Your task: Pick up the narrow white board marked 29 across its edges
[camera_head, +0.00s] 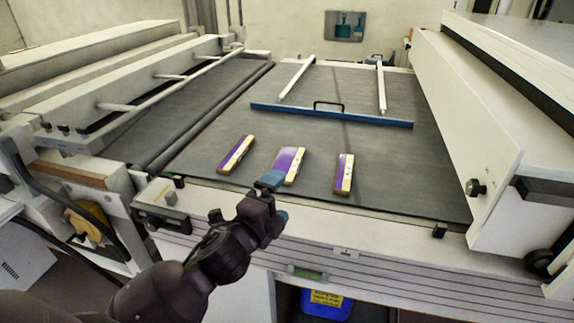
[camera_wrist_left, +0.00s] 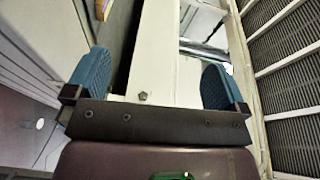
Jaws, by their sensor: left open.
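Three small purple and pale boards lie apart on the dark belt (camera_head: 400,165): a left board (camera_head: 236,154), a middle board (camera_head: 290,160) and a right, narrower board (camera_head: 345,172). Their marks are too small to read, so I cannot tell which is 29. My left gripper (camera_head: 276,198) is open, at the front edge of the belt, and its blue finger overlaps the near end of the middle board in the picture. In the left wrist view the open gripper (camera_wrist_left: 157,62) has a white machine surface between its blue fingers; no board is clear there. My right gripper is not in view.
A blue bar (camera_head: 330,115) with a black handle and two white rods lie across the belt behind the boards. A tall white housing (camera_head: 465,140) bounds the right side, and rollers and rails the left. The white front rail (camera_head: 380,222) runs below my gripper.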

